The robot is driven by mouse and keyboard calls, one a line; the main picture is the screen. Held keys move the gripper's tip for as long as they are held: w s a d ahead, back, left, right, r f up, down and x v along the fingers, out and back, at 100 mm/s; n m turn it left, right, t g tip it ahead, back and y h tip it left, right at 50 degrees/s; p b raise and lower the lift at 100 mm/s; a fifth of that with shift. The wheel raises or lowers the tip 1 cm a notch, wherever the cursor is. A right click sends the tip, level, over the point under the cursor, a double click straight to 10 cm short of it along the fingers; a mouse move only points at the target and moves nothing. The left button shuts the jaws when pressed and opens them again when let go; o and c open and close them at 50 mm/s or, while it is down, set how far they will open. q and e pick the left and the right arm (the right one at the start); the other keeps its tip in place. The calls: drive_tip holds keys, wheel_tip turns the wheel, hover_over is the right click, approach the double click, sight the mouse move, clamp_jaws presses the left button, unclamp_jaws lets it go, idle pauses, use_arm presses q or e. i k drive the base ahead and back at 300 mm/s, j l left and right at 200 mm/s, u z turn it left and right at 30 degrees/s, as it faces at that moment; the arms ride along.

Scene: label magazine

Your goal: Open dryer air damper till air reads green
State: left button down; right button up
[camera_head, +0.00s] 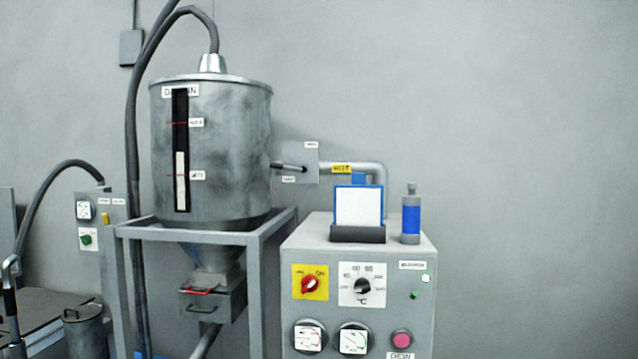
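The dryer is a grey cabinet (300,256) at lower centre right, with a red switch on a yellow plate (311,283) and a black temperature dial (362,286). A light square plate (303,176) sits on the air pipe between hopper and dryer. A dark lever (290,167) lies across it, nearly level, pointing left and right. Small labels sit above and below it, too small to read surely. Two round gauges (308,337) and (354,341) are low on the cabinet. I cannot tell which reads air, nor a green reading. Neither gripper is in view.
A steel hopper (232,150) with a level window stands in a grey frame (265,250). The pipe (368,168) bears a yellow HOT label (341,169). A blue-framed filter (359,207) and a blue bottle-like part (411,220) stand on the cabinet. Right of the cabinet is bare wall.

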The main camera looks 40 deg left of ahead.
sight(274, 165)
drive_tip(key=u, duration=1.5)
